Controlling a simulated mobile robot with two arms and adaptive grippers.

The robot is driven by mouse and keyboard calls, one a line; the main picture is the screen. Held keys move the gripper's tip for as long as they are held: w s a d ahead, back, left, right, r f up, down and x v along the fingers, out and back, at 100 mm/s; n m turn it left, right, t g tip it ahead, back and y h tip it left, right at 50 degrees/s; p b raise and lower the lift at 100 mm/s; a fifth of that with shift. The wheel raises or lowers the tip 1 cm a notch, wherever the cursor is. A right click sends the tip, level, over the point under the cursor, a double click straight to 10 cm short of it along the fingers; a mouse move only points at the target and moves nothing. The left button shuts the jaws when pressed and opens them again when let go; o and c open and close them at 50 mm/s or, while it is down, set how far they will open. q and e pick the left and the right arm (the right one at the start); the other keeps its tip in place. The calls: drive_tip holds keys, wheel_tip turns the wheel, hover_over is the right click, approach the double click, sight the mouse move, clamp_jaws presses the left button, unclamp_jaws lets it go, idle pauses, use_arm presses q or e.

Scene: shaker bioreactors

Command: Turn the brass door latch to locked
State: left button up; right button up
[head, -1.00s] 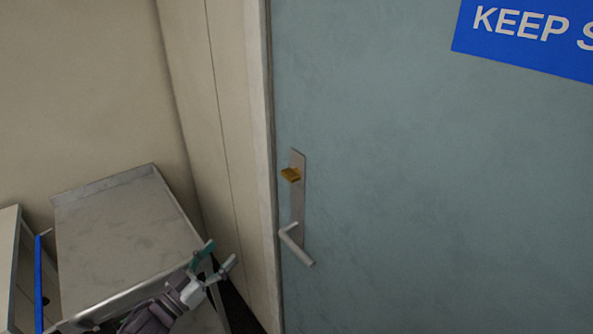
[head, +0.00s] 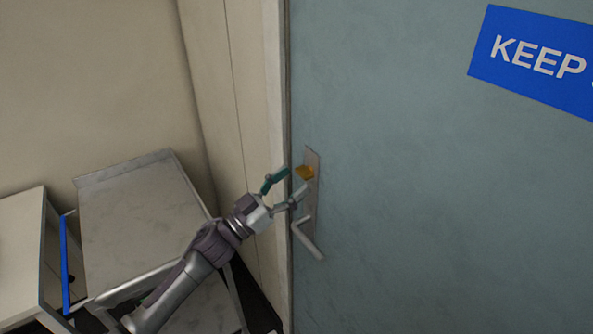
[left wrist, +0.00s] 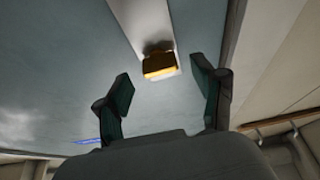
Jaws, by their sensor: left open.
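The brass latch (head: 305,172) is a small yellow block on the upper part of a grey metal plate (head: 311,197) on the blue-grey door (head: 430,190). In the left wrist view the latch (left wrist: 159,65) lies ahead, between the spread fingers. My left gripper (head: 294,180) is open and empty, just left of the latch in the head view. In the left wrist view the gripper (left wrist: 164,88) shows a gap between its fingertips and the latch. Part of the plate is hidden behind a finger. My right gripper is not in view.
A silver lever handle (head: 308,240) sticks out below the latch, close under the gripper. A metal trolley (head: 135,200) stands at the left by the wall, with a white cabinet (head: 20,255) beside it. A blue sign (head: 535,60) is on the door.

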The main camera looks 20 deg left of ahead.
use_arm(q)
drive_tip(key=shift+x, duration=0.85)
drive_tip(key=shift+c, duration=0.4)
drive_tip(key=c, duration=1.1)
drive_tip(key=shift+o, duration=0.2)
